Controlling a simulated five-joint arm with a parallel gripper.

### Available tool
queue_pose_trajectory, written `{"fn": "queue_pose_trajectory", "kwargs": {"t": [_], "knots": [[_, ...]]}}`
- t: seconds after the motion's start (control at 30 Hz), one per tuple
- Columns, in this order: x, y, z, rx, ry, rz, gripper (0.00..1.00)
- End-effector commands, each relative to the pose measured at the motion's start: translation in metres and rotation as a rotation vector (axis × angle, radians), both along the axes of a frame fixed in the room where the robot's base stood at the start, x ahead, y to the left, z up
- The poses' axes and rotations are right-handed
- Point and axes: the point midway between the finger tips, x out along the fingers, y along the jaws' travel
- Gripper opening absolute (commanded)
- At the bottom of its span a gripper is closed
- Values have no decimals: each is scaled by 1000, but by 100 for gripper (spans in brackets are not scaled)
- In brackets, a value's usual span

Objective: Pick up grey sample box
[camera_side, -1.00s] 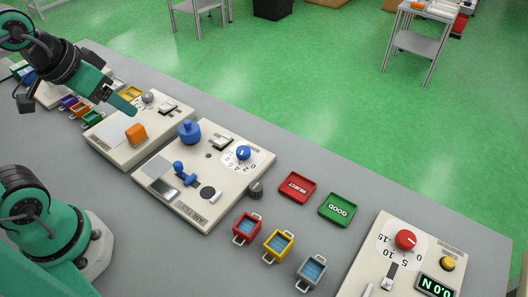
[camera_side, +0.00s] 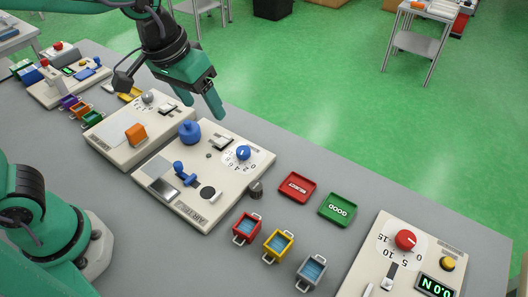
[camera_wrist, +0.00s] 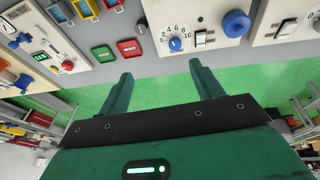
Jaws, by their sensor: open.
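The grey sample box (camera_side: 310,271) stands on the grey table near the front, right of the yellow box. It has a blue inside and a pale handle at each end. In the wrist view a grey box (camera_wrist: 60,14) shows at the top left edge, partly cut off. My gripper (camera_side: 203,104) is open and empty, its fingers pointing down above the far edge of the middle panel. It is well up and left of the grey box. In the wrist view my gripper (camera_wrist: 158,88) shows its two fingers wide apart with nothing between them.
A yellow box (camera_side: 278,245) and a red box (camera_side: 246,228) stand left of the grey one. The REJECT tray (camera_side: 297,188) and GOOD tray (camera_side: 337,209) lie behind. The dial panel (camera_side: 240,185) is at left, the force panel (camera_side: 378,247) at right. Bare table surrounds the boxes.

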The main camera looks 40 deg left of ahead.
Motion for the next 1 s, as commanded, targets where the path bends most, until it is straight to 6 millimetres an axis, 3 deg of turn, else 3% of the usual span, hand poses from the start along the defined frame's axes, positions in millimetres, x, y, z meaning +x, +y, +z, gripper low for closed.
{"fn": "queue_pose_trajectory", "kwargs": {"t": [0.23, 0.47, 0.8, 1.0], "knots": [[14, -70, -22, 5, 83, -15, 65], [12, -138, -51, 23, 149, -20, 65], [-17, -236, -108, 78, 229, -22, 65], [-40, -275, -138, 109, 256, -19, 65]]}}
